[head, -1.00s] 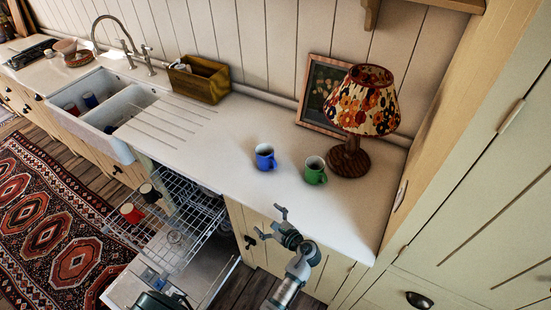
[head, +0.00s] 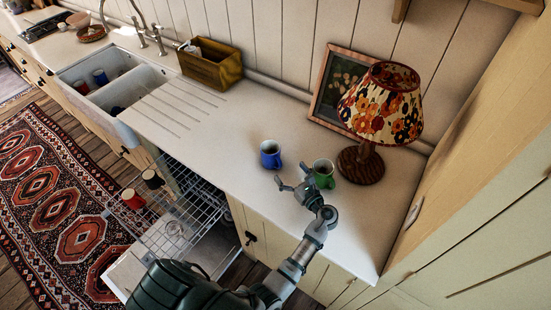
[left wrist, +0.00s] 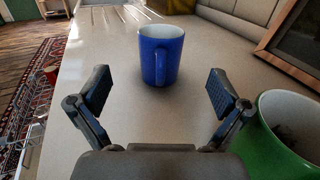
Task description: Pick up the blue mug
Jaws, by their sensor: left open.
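The blue mug (head: 270,154) stands upright on the white counter. In the left wrist view the blue mug (left wrist: 160,54) is ahead of my fingers, near the middle between them, with its handle toward me. My left gripper (head: 289,175) is open and empty, just short of the mug on its near side; it also shows in the left wrist view (left wrist: 157,92). The fingers do not appear to touch the mug. My right gripper is not in view.
A green mug (head: 323,174) stands close to the right of my left gripper; it also shows in the left wrist view (left wrist: 280,135). A floral lamp (head: 381,105) and picture frame (head: 332,88) stand behind. The dishwasher rack (head: 175,225) is pulled out at left. Counter left of the blue mug is clear.

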